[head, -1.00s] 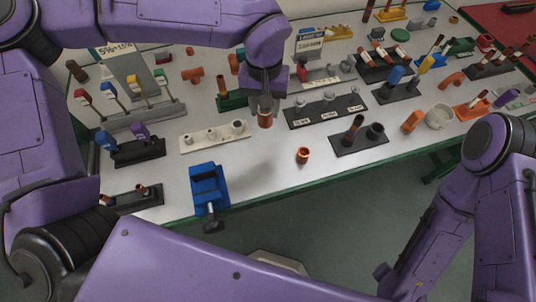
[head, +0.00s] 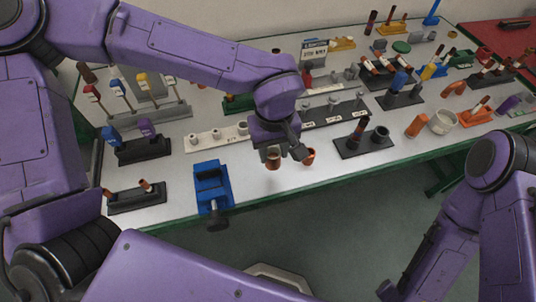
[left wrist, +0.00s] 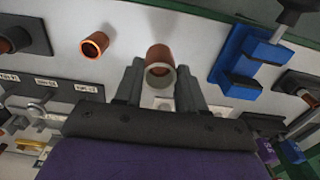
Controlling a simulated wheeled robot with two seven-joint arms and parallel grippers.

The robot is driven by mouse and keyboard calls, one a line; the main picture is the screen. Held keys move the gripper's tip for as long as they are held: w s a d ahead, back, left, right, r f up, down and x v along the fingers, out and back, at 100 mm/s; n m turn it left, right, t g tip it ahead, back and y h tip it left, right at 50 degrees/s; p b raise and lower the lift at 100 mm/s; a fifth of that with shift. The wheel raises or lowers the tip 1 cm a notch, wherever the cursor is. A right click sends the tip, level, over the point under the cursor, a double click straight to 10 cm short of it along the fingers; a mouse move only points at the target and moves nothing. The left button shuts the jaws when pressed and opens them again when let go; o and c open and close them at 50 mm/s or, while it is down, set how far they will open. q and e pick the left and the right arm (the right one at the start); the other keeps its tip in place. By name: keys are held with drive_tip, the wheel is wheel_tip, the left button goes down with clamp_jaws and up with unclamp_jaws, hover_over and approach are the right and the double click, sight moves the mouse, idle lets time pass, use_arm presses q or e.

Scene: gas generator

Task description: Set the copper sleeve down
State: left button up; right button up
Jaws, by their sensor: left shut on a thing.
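My left gripper (head: 272,151) is shut on the copper sleeve (head: 273,161) and points down over the front part of the white table. The sleeve also shows in the left wrist view (left wrist: 159,55), upright between the two fingers (left wrist: 158,88), with its pale open end toward the camera. I cannot tell whether its lower end touches the table. My right gripper is out of view; only part of the right arm shows at the right.
A short orange copper ring (head: 309,157) stands on the table just right of the held sleeve. A blue vise (head: 212,187) is to the left, at the front edge. A black stand (head: 363,146) is to the right. Bare table lies between the vise and the sleeve.

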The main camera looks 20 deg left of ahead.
sight(269, 157)
use_arm(q)
drive_tip(key=shift+w+a+f, duration=0.25)
drive_tip(key=shift+w+f, duration=0.05)
drive_tip(key=shift+f, duration=0.15)
drive_tip(key=shift+w+a+f, duration=0.25)
drive_tip(key=shift+f, duration=0.15)
drive_tip(key=f, duration=0.3)
drive_tip(key=shift+a+f, duration=0.3)
drive_tip(key=shift+w, duration=0.1)
drive_tip(key=shift+f, duration=0.15)
drive_tip(key=o, duration=1.1)
drive_tip(key=shift+c, duration=0.2)
wheel_tip(269, 157, up, 12)
drive_tip(key=shift+r+p, duration=0.2)
drive_tip(key=shift+p, duration=0.2)
drive_tip(key=shift+f, duration=0.1)
